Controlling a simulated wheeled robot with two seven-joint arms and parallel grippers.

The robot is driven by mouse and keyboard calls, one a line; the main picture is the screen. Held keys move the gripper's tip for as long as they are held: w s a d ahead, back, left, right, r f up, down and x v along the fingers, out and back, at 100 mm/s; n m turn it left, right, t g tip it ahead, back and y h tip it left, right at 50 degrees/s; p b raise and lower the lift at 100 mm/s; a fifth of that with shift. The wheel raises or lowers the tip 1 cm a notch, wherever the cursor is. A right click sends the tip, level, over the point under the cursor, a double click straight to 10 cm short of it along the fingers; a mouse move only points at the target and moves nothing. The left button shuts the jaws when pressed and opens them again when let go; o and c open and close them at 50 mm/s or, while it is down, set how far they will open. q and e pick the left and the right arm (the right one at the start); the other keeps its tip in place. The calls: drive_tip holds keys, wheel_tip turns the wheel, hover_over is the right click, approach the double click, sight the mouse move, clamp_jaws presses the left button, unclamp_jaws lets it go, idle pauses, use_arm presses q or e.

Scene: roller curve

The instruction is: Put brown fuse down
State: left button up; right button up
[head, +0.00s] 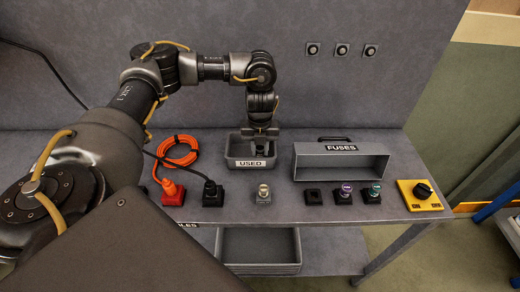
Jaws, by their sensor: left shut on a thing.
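My left gripper (262,134) points down over the grey bin labelled USED (233,147), at the bin's right part. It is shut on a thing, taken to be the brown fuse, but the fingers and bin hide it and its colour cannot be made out. The fingertips are low, near or inside the bin's rim. I cannot tell whether the held thing touches the bin floor. My right gripper is not in view.
Right of the bin stands an open grey FUSES box (340,162). In front are a pale fuse in a grey socket (264,194), an empty black socket (313,197), purple (345,190) and teal (374,190) fuses, and a yellow knob box (419,195). Left are red (172,192) and black (212,193) plugs.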

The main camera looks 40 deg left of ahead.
sight(260, 148)
use_arm(q)
drive_tip(key=shift+f, duration=0.5)
drive_tip(key=shift+f+b, duration=0.3)
drive_tip(key=shift+f, duration=0.25)
drive_tip(key=o, duration=1)
drive_tip(key=shift+r, duration=0.1)
drive_tip(key=shift+r, duration=0.15)
wheel_tip(260, 148, up, 13)
drive_tip(key=shift+f, duration=0.15)
